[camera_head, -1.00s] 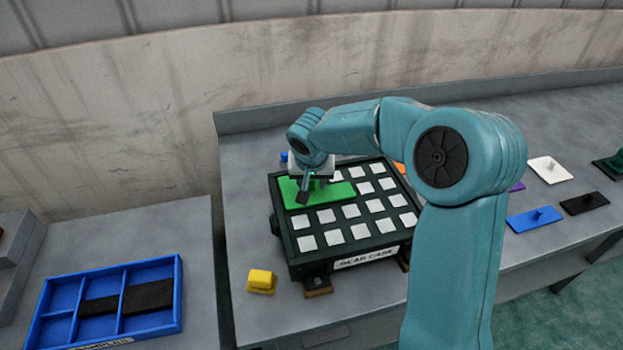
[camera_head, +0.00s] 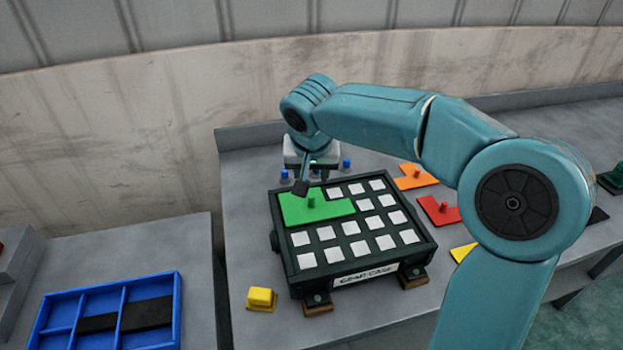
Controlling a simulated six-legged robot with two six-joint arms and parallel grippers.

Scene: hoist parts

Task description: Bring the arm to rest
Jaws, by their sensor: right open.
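My right arm reaches in from the right, and its gripper (camera_head: 307,186) hangs fingers down over the back left of the black gear case (camera_head: 338,271). The gripper is open and holds nothing that I can see. A green plate (camera_head: 330,208) with a green knob lies on the case's white squares at the back left. The fingertips are close behind the knob; I cannot tell whether they touch the plate. My left gripper does not show.
A yellow block (camera_head: 261,299) sits left of the case. Orange (camera_head: 414,177), red (camera_head: 439,210) and yellow (camera_head: 462,252) pieces lie to the right, the yellow one partly behind my arm. A blue divided tray (camera_head: 177,310) stands at the lower left. A grey wall (camera_head: 100,130) rises behind.

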